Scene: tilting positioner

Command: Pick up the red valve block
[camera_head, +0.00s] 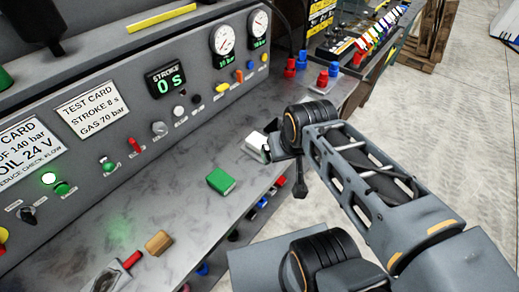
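No block that is plainly a red valve block shows in the head view. A green block (221,181) lies flat on the grey bench top (195,215). A pale silver-white block (256,146) sits to its upper right, right beside my gripper (276,150). My gripper is low over the bench's front edge, mostly hidden by my own wrist. Its fingers do not show clearly, so I cannot tell whether they are open or touch the pale block. Anything behind my wrist is hidden.
Red and blue fittings (322,79) stand at the bench's right end. A tan block (158,243) and a red-handled tool (118,270) lie at lower left. The control panel (130,125) rises behind. Coloured connectors (262,202) line the bench's front. Bench around the green block is clear.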

